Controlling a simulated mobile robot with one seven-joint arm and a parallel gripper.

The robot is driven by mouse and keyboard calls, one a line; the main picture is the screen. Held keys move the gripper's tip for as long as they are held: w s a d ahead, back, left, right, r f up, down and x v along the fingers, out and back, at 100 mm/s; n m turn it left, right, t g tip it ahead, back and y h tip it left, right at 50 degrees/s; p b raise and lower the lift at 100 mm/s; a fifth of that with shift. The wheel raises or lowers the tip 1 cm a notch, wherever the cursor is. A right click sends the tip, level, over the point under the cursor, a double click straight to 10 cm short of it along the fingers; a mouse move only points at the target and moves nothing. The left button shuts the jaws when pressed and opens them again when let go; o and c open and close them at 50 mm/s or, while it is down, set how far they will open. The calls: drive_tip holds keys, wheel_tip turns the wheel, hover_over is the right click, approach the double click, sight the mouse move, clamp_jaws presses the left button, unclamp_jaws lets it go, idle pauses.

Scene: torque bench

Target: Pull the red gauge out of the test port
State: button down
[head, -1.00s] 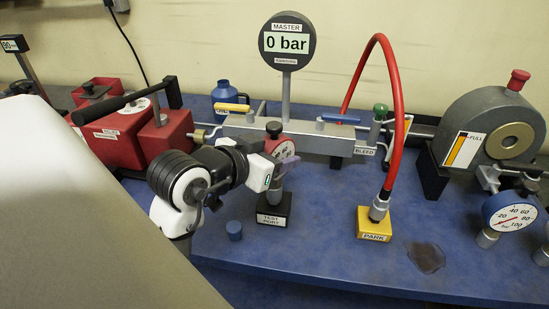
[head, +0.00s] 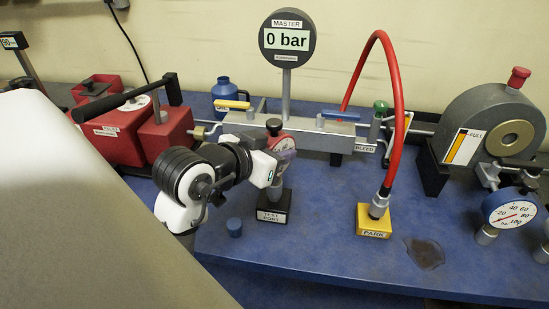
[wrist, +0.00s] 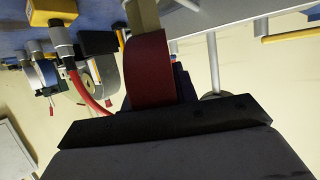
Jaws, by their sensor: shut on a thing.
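The red gauge (head: 282,141) stands above the black test port block (head: 272,214) in the head view, on a grey stem that reaches down to the block. My gripper (head: 279,166) has come in from the left and is shut on the gauge, partly covering its lower part. In the wrist view the gauge's red body (wrist: 150,70) is close in front of the dark gripper body, with a tan stem beyond it at the top edge. I cannot tell whether the stem's lower end is still seated in the port.
The manifold (head: 300,130) with its yellow and blue levers runs just behind the gauge. The master gauge (head: 287,40) reads 0 bar. A red hose (head: 396,90) arches to the yellow park block (head: 374,222) on the right.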

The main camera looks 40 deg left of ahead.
sight(269, 127)
drive_tip(key=shift+r, duration=0.1)
idle(0.3)
drive_tip(key=shift+r+p, duration=2.35)
drive_tip(key=shift+r, duration=0.55)
drive_tip(key=shift+s+f, duration=0.1)
